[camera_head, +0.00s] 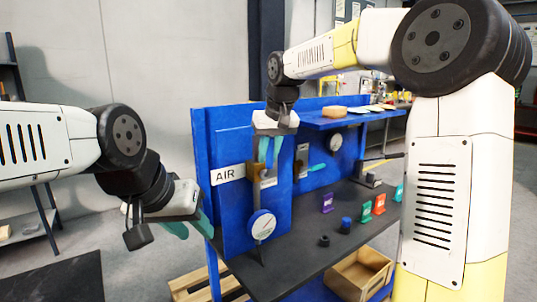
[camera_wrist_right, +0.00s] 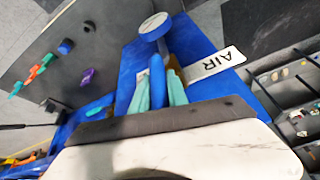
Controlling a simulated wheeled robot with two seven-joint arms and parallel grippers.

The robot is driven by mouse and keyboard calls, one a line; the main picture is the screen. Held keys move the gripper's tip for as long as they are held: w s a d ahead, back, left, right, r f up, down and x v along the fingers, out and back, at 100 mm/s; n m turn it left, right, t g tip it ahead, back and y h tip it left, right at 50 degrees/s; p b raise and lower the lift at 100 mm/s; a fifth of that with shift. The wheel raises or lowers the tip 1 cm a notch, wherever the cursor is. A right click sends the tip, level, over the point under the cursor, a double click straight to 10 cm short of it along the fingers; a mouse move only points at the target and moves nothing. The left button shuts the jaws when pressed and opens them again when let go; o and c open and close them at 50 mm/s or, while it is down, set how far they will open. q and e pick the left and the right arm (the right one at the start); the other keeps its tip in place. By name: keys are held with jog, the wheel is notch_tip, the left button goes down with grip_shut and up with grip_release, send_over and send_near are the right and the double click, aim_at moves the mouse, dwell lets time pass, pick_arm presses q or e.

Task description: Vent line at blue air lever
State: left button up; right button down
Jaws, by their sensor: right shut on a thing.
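The blue air lever (camera_wrist_right: 157,82) stands between the teal fingers of my right gripper (camera_wrist_right: 160,92) in the right wrist view. My right gripper (camera_head: 269,152) is shut on the lever, in front of the blue panel beside the white AIR label (camera_head: 228,173). The lever's valve body is mostly hidden behind the fingers. A round gauge (camera_head: 262,225) sits below the valve; it also shows in the right wrist view (camera_wrist_right: 155,25). My left gripper (camera_head: 192,228) hangs at the left of the bench, away from the lever; its finger gap is not clear.
A second valve with a teal handle (camera_head: 317,167) is on the panel to the right. The dark bench top (camera_head: 300,235) holds small coloured tags and dark knobs. A wooden crate (camera_head: 360,272) stands below. A blue shelf (camera_head: 335,120) overhangs the bench.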

jog(key=shift+w+d, duration=0.1)
jog(key=shift+d, duration=0.05)
dwell(0.8)
jog(key=w+d+f+m+g+y, duration=0.3)
jog(key=f+g+y, duration=0.4)
jog(key=y, duration=0.7)
jog(key=shift+w+d+m+g, duration=0.2)
jog(key=shift+d+m+g, duration=0.2)
jog(key=shift+d+m, duration=0.35)
jog(key=shift+d+f, duration=0.1)
jog(key=shift+f, duration=0.05)
jog(key=c, duration=1.3)
grip_release()
jog(key=shift+y, duration=0.3)
jog(key=v, duration=0.7)
jog(key=shift+d, duration=0.35)
